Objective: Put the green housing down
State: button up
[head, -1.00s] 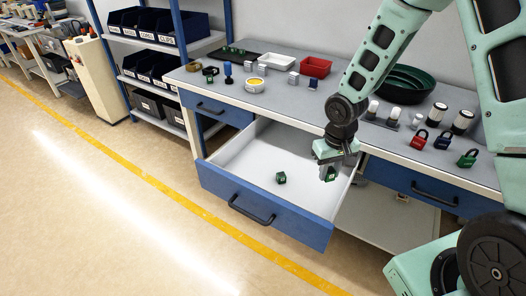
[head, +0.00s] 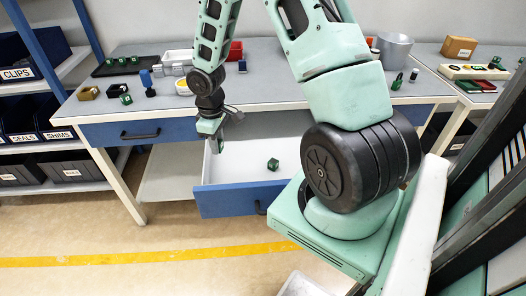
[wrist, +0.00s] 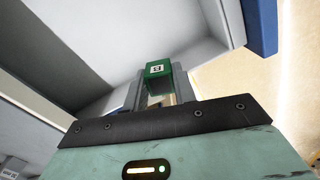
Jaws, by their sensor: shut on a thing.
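My gripper (head: 215,141) is shut on a green housing (head: 220,146). The wrist view shows this housing (wrist: 158,68), with a small white label, between the fingertips. In the head view my gripper is at the left end of an open drawer (head: 295,125) with a white inside and blue front. I cannot tell whether the held housing touches the drawer floor. A second green housing (head: 272,164) lies in the drawer, to the right of my gripper.
The grey worktop (head: 270,92) above the drawer carries a black tray (head: 125,66), a blue-handled stamp (head: 147,82), a red bin (head: 235,50) and a grey pot (head: 394,49). The drawer floor between my gripper and the second housing looks clear.

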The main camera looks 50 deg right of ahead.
jog(key=d+f+n+b, duration=0.2)
jog(key=d+f+n, duration=0.15)
jog(key=d, duration=0.35)
jog(key=b, duration=0.1)
send_over(238, 166)
notch_tip(238, 166, down, 4)
jog(key=shift+s+f, duration=0.1)
jog(key=shift+f, duration=0.15)
jog(key=shift+f+b, duration=0.3)
jog(key=shift+f, duration=1.95)
jog(key=shift+f, duration=0.1)
jog(key=shift+f, duration=0.15)
jog(key=o, duration=0.9)
jog(key=shift+o, duration=0.2)
